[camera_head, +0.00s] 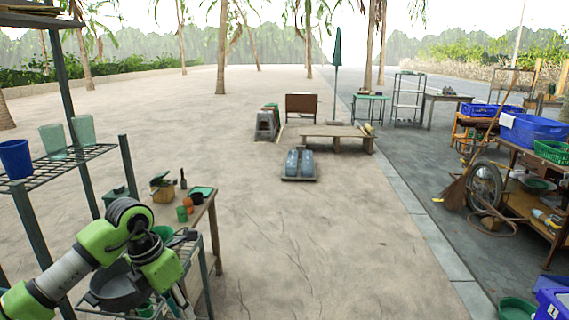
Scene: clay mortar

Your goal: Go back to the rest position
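My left arm (92,250) is green and black and comes in from the lower left. It bends at an elbow and points down beside a small table. The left gripper (179,295) is at its low end, dark and small, next to a dark round pan or bowl (116,290) on a low metal rack. I cannot tell whether its fingers are open or shut, or whether it touches anything. My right arm and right gripper are not in view.
A metal shelf (75,160) with a blue and two pale green buckets stands at left. A small table (200,207) holds pots and a basket. Sandy ground ahead is clear up to a low cart (299,178) and bench. Blue crates, a wheel and a broom (456,192) crowd the right.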

